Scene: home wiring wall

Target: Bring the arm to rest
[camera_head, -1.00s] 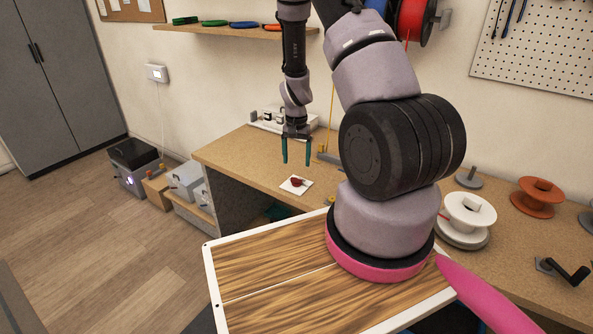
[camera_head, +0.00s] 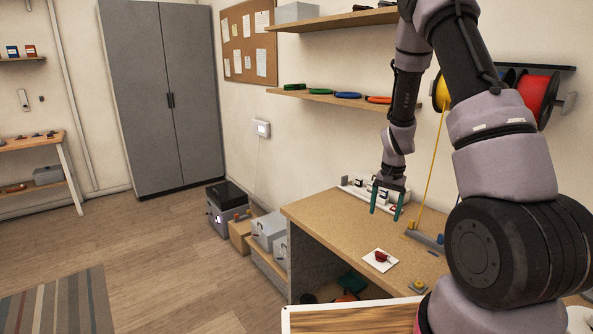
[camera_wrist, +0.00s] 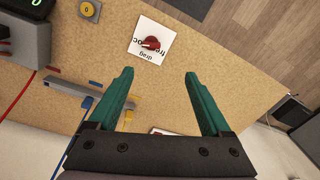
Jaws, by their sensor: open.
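My gripper (camera_head: 386,204) hangs pointing down above the wooden workbench (camera_head: 330,215), with its two teal fingers apart and nothing between them. It also shows open in the wrist view (camera_wrist: 160,98). A white card with a small red object (camera_head: 381,259) lies on the bench, apart from my fingers. In the wrist view the card (camera_wrist: 141,48) lies beyond the fingertips and bears printed letters.
A yellow line (camera_head: 432,160) runs down from the spools to a grey bar (camera_head: 425,238) on the bench. A shelf (camera_head: 330,99) with coloured coils is on the wall. Grey boxes (camera_head: 268,230) stand left of the bench.

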